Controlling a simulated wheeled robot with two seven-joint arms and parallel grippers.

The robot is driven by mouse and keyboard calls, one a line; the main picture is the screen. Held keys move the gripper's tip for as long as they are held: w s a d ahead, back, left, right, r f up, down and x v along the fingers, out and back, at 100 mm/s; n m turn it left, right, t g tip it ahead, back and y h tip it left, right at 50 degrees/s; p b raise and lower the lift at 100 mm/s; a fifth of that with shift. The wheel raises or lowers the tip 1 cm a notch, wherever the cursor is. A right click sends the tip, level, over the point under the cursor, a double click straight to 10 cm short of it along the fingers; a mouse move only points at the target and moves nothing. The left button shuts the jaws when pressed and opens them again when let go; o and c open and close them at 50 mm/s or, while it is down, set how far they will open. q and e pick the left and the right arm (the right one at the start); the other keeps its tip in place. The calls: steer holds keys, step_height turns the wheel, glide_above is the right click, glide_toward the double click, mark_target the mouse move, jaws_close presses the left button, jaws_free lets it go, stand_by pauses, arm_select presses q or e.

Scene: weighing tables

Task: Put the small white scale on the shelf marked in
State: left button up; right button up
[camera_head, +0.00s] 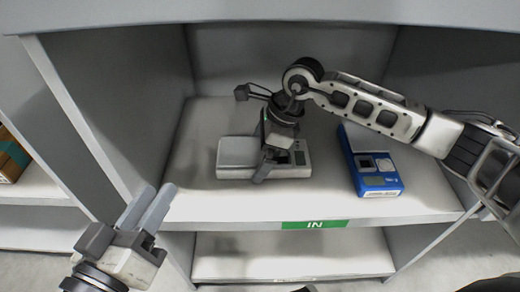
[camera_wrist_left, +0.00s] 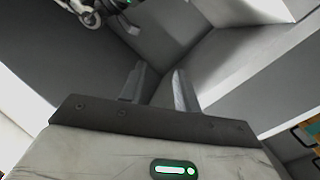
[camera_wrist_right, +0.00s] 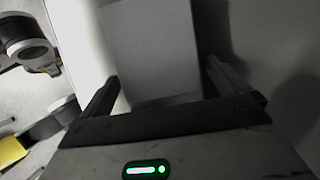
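The small white scale (camera_head: 238,152) lies flat on the upper shelf, above the green "IN" label (camera_head: 314,224). My right gripper (camera_head: 272,160) is over the scale's right part, hiding some of its display side. In the right wrist view its fingers (camera_wrist_right: 165,85) are spread, with the scale's pale plate (camera_wrist_right: 150,50) between them; a narrow gap shows by the right finger. I cannot tell if the left finger touches it. My left gripper (camera_head: 148,208) is empty, left of the shelf's front edge. Its fingers are apart in the left wrist view (camera_wrist_left: 158,88).
A blue scale (camera_head: 378,184) stands on the same shelf to the right. Grey side walls bound the compartment, and a lower shelf (camera_head: 290,255) below is bare where visible. A brown box (camera_head: 10,160) stands in the unit at the left.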

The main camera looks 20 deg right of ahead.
arm_select(q)
steer(key=p, duration=0.1)
steer(key=f+g+y+p, duration=0.1)
steer(key=f+m+p, duration=0.1)
steer(key=p, duration=0.1)
steer(key=shift+s+a+f+g+y, duration=0.15)
steer(key=shift+s+a+g+y, duration=0.15)
steer(key=shift+a, duration=0.1)
arm_select(e)
steer(key=v, duration=1.2)
steer(key=shift+d, duration=0.1)
steer(key=shift+s, duration=0.1)
